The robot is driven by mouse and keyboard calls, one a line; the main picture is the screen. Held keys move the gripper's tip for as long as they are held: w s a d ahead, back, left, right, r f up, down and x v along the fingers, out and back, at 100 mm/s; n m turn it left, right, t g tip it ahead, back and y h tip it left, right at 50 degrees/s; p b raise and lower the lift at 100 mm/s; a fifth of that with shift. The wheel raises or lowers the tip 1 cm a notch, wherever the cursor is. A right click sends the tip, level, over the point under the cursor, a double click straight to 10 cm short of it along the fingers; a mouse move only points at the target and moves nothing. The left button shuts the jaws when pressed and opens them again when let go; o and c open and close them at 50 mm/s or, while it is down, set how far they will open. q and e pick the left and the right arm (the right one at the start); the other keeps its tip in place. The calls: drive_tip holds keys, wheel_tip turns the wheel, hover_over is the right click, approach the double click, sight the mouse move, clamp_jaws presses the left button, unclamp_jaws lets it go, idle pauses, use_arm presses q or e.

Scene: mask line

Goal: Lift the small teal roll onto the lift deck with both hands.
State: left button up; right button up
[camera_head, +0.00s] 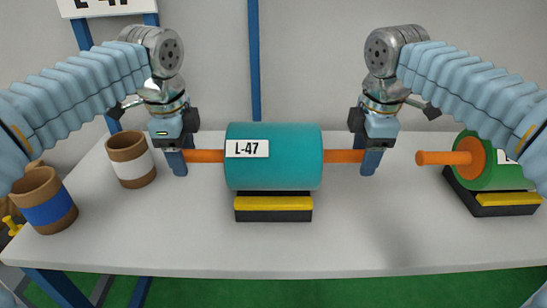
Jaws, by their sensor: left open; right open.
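The teal roll (285,170) lies on its side at the middle of the table, with a white label reading L-47 and an orange rod end sticking out at each side. It rests on a black cradle (273,216) with a yellow strip. My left gripper (178,165) is open at the left rod end (205,156). My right gripper (369,165) is open at the right rod end (343,156). The fingers overlap the rod ends in this view, and I cannot tell whether they touch. The lift deck cannot be made out.
A green roll (497,172) with an orange rod sits on another black and yellow cradle at the right. Two brown spools, one with a white band (132,166) and one with a blue band (50,212), stand at the left. The table front (340,255) is clear.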

use_arm(q)
drive_tip(key=shift+w+f, duration=0.15)
drive_tip(key=shift+f, duration=0.75)
use_arm(e)
drive_tip(key=shift+w+f, duration=0.15)
drive_tip(key=shift+f, duration=0.75)
use_arm(q)
clamp_jaws()
use_arm(e)
clamp_jaws()
